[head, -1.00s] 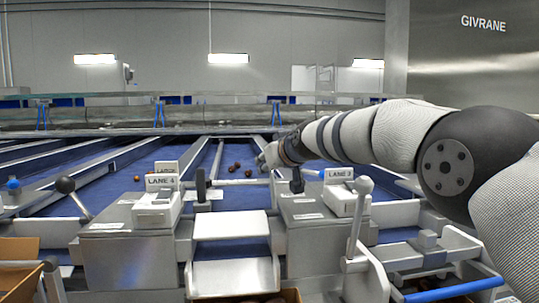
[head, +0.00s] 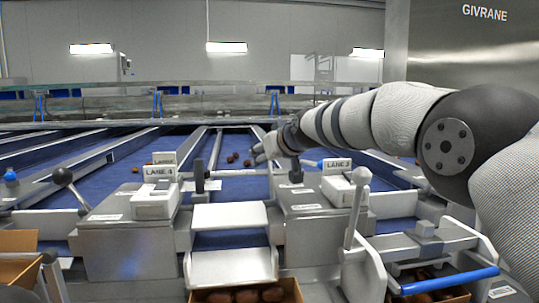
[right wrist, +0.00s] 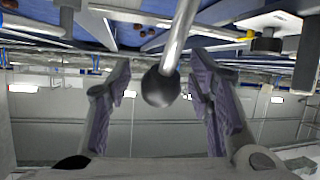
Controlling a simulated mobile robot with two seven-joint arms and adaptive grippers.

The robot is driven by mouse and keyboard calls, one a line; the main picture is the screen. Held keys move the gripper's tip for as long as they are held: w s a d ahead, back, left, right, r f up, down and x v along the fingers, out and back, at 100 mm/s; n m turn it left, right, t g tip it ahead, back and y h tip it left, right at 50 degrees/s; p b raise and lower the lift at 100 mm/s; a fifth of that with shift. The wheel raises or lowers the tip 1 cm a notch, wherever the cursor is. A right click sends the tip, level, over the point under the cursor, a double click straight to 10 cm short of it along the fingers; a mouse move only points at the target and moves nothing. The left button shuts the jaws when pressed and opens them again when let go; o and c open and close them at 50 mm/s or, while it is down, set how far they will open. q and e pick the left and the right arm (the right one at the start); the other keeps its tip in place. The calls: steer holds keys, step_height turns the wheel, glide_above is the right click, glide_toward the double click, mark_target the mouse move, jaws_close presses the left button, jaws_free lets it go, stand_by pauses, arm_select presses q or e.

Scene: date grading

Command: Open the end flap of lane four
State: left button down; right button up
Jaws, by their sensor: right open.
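The white lane 4 label box (head: 158,172) stands on a grey housing left of centre. A pale two-part plate (head: 232,217), which looks like an end flap, lies right of that housing, above a crate of dates. A black-knobbed lever (head: 62,177) stands left of the housing. My right gripper (head: 266,150) is above the blue belt behind the plate, pointing left. In the right wrist view its fingers (right wrist: 158,92) are open, and a dark ball knob (right wrist: 160,87) on a metal rod appears between them. I cannot tell which lever it is or whether it touches. My left gripper is out of view.
The lane 3 label box (head: 338,166) and a grey-knobbed lever (head: 360,177) stand to the right, under my right arm. A blue-handled bar (head: 450,281) is at lower right. Dates (head: 233,158) lie on the belt. A cardboard crate (head: 291,290) sits below the plate.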

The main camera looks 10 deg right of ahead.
steer(key=v, duration=1.2)
steer(key=shift+d, duration=0.1)
